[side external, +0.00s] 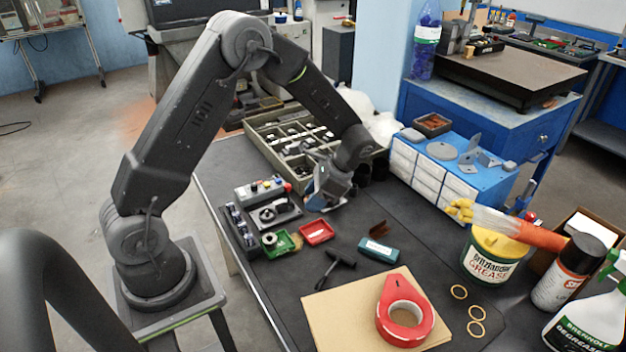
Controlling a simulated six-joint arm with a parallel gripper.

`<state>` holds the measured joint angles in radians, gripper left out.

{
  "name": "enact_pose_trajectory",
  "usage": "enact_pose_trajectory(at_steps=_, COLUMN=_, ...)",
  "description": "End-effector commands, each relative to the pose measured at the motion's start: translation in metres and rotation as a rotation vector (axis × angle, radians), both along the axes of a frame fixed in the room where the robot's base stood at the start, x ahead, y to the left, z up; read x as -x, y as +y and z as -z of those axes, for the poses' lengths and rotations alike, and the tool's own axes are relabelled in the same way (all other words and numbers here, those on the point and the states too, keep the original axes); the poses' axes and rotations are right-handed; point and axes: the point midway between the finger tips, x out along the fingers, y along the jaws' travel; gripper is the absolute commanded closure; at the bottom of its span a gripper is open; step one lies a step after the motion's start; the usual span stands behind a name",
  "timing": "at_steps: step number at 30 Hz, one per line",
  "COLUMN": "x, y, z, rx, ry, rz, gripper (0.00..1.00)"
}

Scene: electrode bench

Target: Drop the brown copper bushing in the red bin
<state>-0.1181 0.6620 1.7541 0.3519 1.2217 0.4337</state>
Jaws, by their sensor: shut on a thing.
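The red bin (316,232) is a small open tray on the dark bench mat, right of a green bin. My gripper (324,205) is above the bench, just behind the red bin and pointing down. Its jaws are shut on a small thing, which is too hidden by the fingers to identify. I cannot make out the brown copper bushing for certain anywhere. A small dark brown piece (380,229) lies behind a teal block, but its shape is unclear.
The green bin (281,244) sits left of the red bin. A button box (262,190) and a compartment tray (262,152) stand behind. A black T-handled tool (336,267), the teal block (378,250) and a red tape roll (405,312) lie in front. A grease tub (492,256) stands right.

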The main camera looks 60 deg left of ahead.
Motion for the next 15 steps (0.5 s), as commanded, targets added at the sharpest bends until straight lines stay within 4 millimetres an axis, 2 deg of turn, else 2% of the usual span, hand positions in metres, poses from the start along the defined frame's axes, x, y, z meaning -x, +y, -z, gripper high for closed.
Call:
enact_pose_trajectory(at_steps=4, x=0.000, y=0.000, z=0.025, rx=0.000, ry=0.003, rz=0.003, gripper=0.86)
enact_pose_trajectory(at_steps=15, x=0.000, y=0.000, z=0.055, rx=0.000, ry=0.001, rz=0.002, gripper=0.86)
